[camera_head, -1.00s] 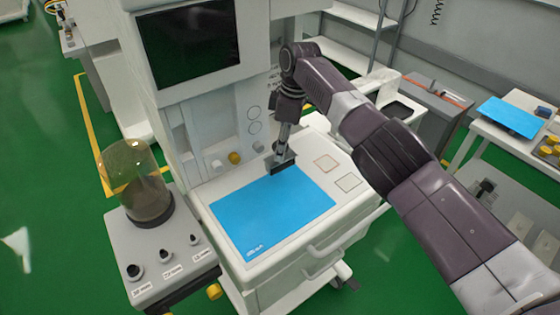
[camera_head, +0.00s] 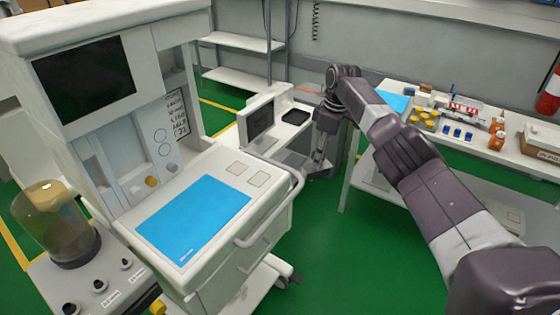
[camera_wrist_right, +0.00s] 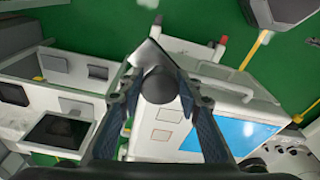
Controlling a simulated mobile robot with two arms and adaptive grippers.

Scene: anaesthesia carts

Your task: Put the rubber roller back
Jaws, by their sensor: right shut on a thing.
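My right gripper (camera_head: 319,160) hangs to the right of the anaesthesia cart, above the gap between the cart and the side table. In the right wrist view, the right gripper (camera_wrist_right: 158,105) is shut on the rubber roller (camera_wrist_right: 159,86). The roller shows as a dark rounded end between the two fingers, with a grey part beyond it. In the head view the roller is too small and dark to tell from the gripper. The blue mat (camera_head: 195,218) on the cart top is bare. My left gripper is not in view.
A glass dome (camera_head: 52,222) stands at the left. Green floor is free between cart and table.

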